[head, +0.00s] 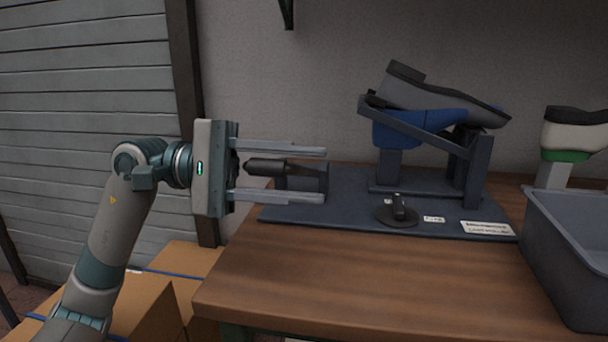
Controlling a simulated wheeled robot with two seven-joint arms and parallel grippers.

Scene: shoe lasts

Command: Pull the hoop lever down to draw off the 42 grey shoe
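A dark sloping hoop bar (422,133) runs beside the last, from below the heel down to upright posts at the right. My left gripper (325,176) is open, with its fingers pointing right, left of the stand. A dark cylindrical handle (265,167) on a low bracket (308,171) shows between the fingers; I cannot tell whether they touch it. Whether this handle joins the hoop is unclear. My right gripper is out of view.
A dark mat (345,211) lies on the wooden bench (330,275). A round black knob (397,214) and small labels (487,228) are at its front. A grey bin (565,240) stands at the right, before a white-and-green shoe (572,135). Cardboard boxes (180,275) stand lower left.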

